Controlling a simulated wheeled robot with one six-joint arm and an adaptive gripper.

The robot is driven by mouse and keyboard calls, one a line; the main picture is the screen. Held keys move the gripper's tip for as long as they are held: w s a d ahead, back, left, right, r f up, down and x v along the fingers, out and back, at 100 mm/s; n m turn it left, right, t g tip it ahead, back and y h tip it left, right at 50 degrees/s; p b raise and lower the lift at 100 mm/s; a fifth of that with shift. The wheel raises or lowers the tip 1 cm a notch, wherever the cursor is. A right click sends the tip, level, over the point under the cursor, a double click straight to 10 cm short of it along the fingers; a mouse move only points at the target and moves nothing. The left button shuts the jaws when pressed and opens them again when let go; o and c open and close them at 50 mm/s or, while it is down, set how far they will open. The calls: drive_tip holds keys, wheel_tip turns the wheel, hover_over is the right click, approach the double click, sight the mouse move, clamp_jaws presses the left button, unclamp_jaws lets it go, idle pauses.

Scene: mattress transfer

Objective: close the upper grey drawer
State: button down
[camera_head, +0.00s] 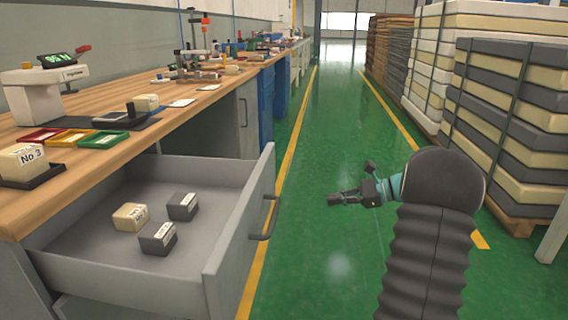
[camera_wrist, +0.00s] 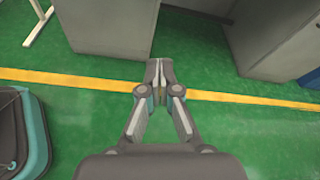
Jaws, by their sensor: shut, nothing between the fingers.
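The upper grey drawer (camera_head: 190,279) stands pulled far out below the wooden workbench in the head view. Its front panel, with a dark handle (camera_head: 266,219), faces right over the aisle. Inside lie a cream block (camera_head: 130,217) and two dark grey blocks (camera_head: 158,238). My gripper (camera_head: 332,199) is to the right of the drawer front, apart from the handle, above the green floor. In the wrist view my gripper (camera_wrist: 159,64) has its fingertips together with nothing between them. It points toward grey cabinet parts; I cannot tell which is the drawer there.
The workbench (camera_head: 170,119) carries a scale (camera_head: 45,92), coloured trays and a "No 3" block (camera_head: 22,162). Stacked mattresses (camera_head: 515,120) on pallets stand at the right. The green aisle (camera_head: 325,110) between yellow lines is clear.

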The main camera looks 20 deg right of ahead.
wheel_tip(320, 180, up, 9)
drive_tip(key=w+m+t+y, duration=0.1)
drive_tip(key=w+m+y, duration=0.1)
drive_tip(key=y, duration=0.1)
drive_tip(key=b, duration=0.2)
approach(274, 163)
drive_tip(key=shift+y, duration=0.3)
drive_tip(key=x, duration=0.5)
drive_tip(key=shift+w+a+f, duration=0.25)
drive_tip(key=shift+a, duration=0.1)
drive_tip(key=shift+w+a, duration=0.4)
drive_tip(key=shift+a, duration=0.2)
